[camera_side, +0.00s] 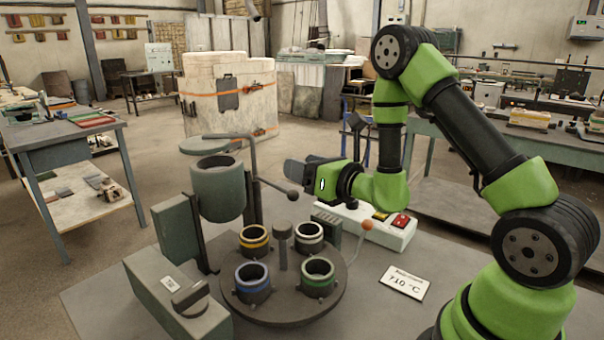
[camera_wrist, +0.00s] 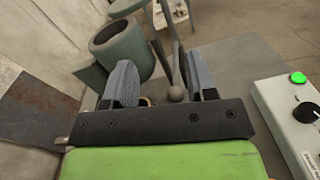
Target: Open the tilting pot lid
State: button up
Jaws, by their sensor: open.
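The grey tilting pot (camera_side: 218,188) stands upright left of centre in the side view, its mouth visible. Its flat round lid (camera_side: 208,145) sits above the mouth with a gap between them. A bent rod (camera_side: 253,158) joins the lid and ends in a dark ball knob (camera_side: 293,195). My gripper (camera_side: 298,172) is open and empty, with its fingertips close to the knob, slightly above it in the picture. In the wrist view the knob (camera_wrist: 175,94) shows between my open fingers (camera_wrist: 158,70), and the pot (camera_wrist: 122,46) lies beyond them. Contact with the knob cannot be told.
A turntable (camera_side: 283,312) with several ringed moulds stands before the pot. A grey box (camera_side: 165,295) sits at the left. A control box (camera_side: 375,232) with a red button and an orange-tipped lever is right of the turntable. A temperature card (camera_side: 404,283) lies on the bench.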

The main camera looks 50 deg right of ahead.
aim_at(292, 193)
jog(key=s+d+f+n+g+y, duration=0.2)
jog(key=s+d+f+n+y, duration=0.35)
jog(key=n, duration=0.85)
jog(key=w+a+y, duration=0.1)
jog(key=w+a, duration=0.1)
jog(key=w, duration=0.1)
jog(key=w+a+f+y, duration=0.1)
jog(key=w, duration=0.1)
jog(key=w+a+y, duration=0.1)
jog(key=w+a, duration=0.1)
jog(key=w, duration=0.1)
jog(key=shift+w+a+f, duration=0.15)
jog(key=shift+w+a, duration=0.15)
jog(key=shift+a, duration=0.05)
